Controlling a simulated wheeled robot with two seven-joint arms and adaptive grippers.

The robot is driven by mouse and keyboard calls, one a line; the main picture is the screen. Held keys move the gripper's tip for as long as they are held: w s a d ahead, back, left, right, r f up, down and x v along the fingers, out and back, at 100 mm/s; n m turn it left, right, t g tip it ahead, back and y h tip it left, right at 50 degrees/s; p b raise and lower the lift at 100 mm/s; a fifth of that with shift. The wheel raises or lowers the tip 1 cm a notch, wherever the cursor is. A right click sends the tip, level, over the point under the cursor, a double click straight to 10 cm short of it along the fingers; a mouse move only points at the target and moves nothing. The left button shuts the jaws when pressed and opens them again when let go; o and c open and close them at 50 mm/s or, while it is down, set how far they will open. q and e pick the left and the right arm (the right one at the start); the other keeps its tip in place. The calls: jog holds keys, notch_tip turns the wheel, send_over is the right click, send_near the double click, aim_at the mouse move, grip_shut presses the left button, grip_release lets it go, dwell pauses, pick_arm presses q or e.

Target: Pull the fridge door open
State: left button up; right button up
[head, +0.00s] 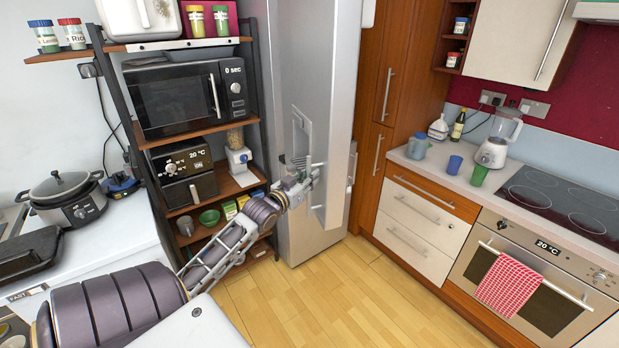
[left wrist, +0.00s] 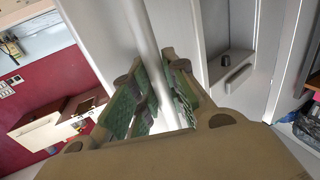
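The tall grey fridge (head: 285,60) stands in the middle of the head view, with a dispenser recess (head: 301,128) in its front. My left gripper (head: 305,178) reaches in from the lower left and is at the fridge front, just below the recess. In the left wrist view, a pale upright handle bar (left wrist: 146,38) runs between the green-padded fingers (left wrist: 160,95). The pads lie close against both sides of the bar, so the gripper looks shut on it. The recess shows right of the bar there. My right gripper is in neither view.
A shelf rack with a microwave (head: 185,95) stands close left of the fridge. Wooden cabinets (head: 383,90) and a counter with a blender (head: 497,140) are on the right. The wooden floor (head: 330,300) before the fridge is clear.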

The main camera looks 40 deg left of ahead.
pick_arm(q)
jog(key=o, duration=0.4)
jog(key=shift+d, duration=0.2)
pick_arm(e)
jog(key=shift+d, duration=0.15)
pick_arm(q)
jog(key=shift+a, duration=0.1)
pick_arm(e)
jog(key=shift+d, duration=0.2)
pick_arm(q)
jog(key=shift+s+r, duration=0.1)
jog(key=shift+s, duration=0.05)
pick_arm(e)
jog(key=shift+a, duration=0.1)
pick_arm(q)
jog(key=shift+s+d, duration=0.25)
jog(key=shift+s, duration=1.7)
jog(key=shift+s+d, duration=0.3)
jog(key=shift+s, duration=1.6)
jog(key=shift+s+d, duration=0.25)
jog(key=shift+s, duration=1.7)
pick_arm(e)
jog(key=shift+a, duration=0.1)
